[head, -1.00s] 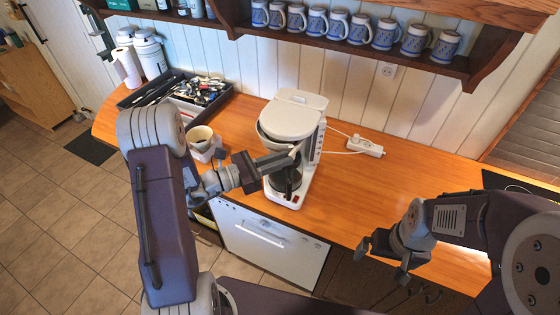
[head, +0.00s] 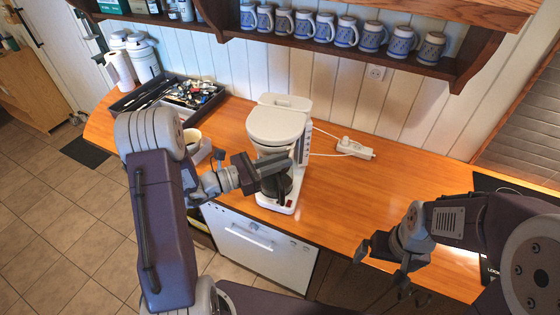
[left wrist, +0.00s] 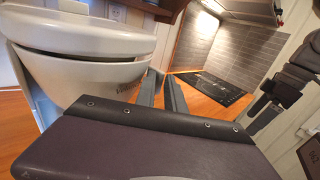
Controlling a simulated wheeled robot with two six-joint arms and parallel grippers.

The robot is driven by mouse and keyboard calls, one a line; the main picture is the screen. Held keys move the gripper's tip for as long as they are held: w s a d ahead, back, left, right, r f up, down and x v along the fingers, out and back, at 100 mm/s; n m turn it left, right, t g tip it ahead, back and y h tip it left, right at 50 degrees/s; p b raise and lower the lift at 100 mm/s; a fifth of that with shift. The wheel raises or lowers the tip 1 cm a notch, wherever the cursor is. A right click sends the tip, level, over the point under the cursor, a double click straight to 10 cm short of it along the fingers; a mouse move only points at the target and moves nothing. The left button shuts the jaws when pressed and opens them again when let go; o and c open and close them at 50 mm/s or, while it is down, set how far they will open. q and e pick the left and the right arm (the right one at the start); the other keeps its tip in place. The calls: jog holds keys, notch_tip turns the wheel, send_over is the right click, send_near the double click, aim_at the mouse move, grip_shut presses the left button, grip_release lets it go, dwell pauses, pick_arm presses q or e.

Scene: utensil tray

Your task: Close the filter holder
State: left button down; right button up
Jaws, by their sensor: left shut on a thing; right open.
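The white coffee maker (head: 283,201) stands on the wooden counter. Its filter holder (head: 270,150) sits under the rounded lid (head: 277,126), roughly in line with it; any small gap is too small to tell. In the left wrist view the filter holder (left wrist: 85,75) fills the upper left as a large white bowl beneath a rim. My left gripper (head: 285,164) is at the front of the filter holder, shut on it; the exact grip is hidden. A dark carafe (head: 273,187) is below, partly behind the gripper. My right gripper (head: 382,262) is open and empty at the counter's front edge.
A black utensil tray (head: 128,103) and a cup (head: 191,137) stand left of the machine. A power strip (head: 355,148) lies to its right, with a cable. A shelf of mugs (head: 345,53) hangs above. The counter's middle right is clear.

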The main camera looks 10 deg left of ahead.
pick_arm(q)
jog(key=shift+w, duration=0.1)
jog(key=c, duration=1.8)
grip_release()
jog(key=shift+a, duration=0.1)
jog(key=b+v, duration=0.2)
jog(key=v, duration=0.7)
jog(key=shift+b, duration=0.35)
